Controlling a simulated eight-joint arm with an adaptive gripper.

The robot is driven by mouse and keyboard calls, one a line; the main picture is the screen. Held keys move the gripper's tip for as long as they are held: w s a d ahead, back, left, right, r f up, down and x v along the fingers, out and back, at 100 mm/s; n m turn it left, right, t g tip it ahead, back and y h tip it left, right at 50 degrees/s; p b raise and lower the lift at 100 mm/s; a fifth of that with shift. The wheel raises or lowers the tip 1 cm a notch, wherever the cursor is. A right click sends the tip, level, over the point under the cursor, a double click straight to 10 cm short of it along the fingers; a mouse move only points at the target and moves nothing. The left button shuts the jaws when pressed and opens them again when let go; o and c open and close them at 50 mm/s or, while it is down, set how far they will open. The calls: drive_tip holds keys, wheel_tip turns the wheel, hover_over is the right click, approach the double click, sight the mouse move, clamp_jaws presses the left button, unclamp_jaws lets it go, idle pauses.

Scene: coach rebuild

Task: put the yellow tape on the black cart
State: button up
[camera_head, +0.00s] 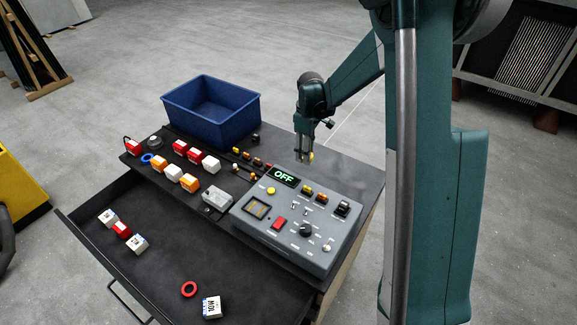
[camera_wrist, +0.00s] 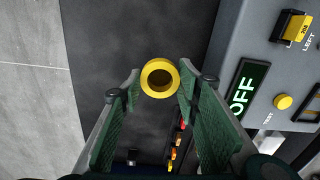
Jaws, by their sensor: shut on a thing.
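The yellow tape (camera_wrist: 146,84) is a small ring held between the two green fingers of my gripper (camera_wrist: 160,88) in the wrist view. In the head view my gripper (camera_head: 305,154) points down over the back right part of the black cart (camera_head: 352,172), behind the grey control panel. Only a bit of the tape (camera_head: 311,157) shows at the fingertips there. The cart's dark top (camera_wrist: 85,60) lies below the tape in the wrist view. I cannot tell how large the gap between tape and top is.
A blue bin (camera_head: 205,128) stands at the cart's back left. The grey control panel (camera_head: 262,232) reads OFF and stands close to my gripper. Several small red, white and orange blocks lie at left. The open drawer (camera_head: 165,265) holds a red ring (camera_head: 182,291) and a few blocks.

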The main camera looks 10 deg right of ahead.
hover_over(305, 172)
drive_tip(key=shift+s+f, duration=0.1)
drive_tip(key=shift+f, duration=2.15)
drive_tip(key=shift+f, duration=1.85)
drive_tip(key=shift+f+b, duration=0.2)
drive_tip(key=shift+b, duration=0.2)
drive_tip(key=o, duration=0.9)
drive_tip(key=shift+c, duration=0.2)
drive_tip(key=shift+r, duration=0.3)
wheel_tip(305, 172, up, 12)
drive_tip(key=shift+f+p, duration=0.1)
drive_tip(key=shift+p, duration=0.45)
